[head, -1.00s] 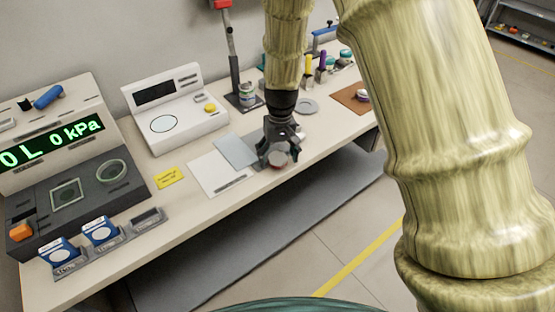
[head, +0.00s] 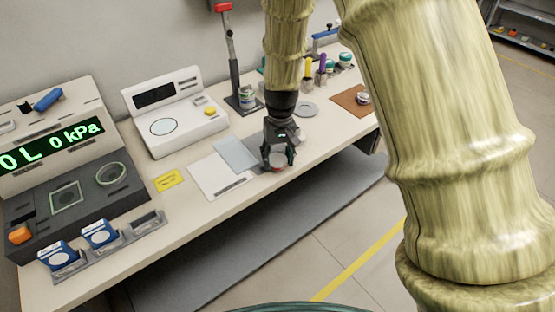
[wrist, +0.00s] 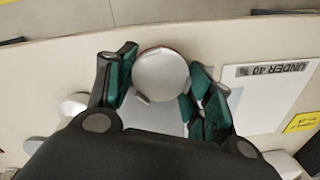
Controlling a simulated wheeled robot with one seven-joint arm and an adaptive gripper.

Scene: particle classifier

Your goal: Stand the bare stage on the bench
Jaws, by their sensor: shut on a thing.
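A small round piece with a pale flat top (wrist: 162,74) and a thin reddish rim, apparently the stage, is between the green pads of my gripper. Its top looks bare. In the head view, my gripper (head: 278,156) points down over the front edge area of the bench (head: 210,212), shut on this piece. The piece is low, at or just above the bench top; I cannot tell if it touches. The fingers hide its sides.
A white sheet marked UNDER 40 (wrist: 270,90) lies beside the gripper, with a grey-blue sheet (head: 236,153) behind. A grey disc (head: 307,109) lies behind right.

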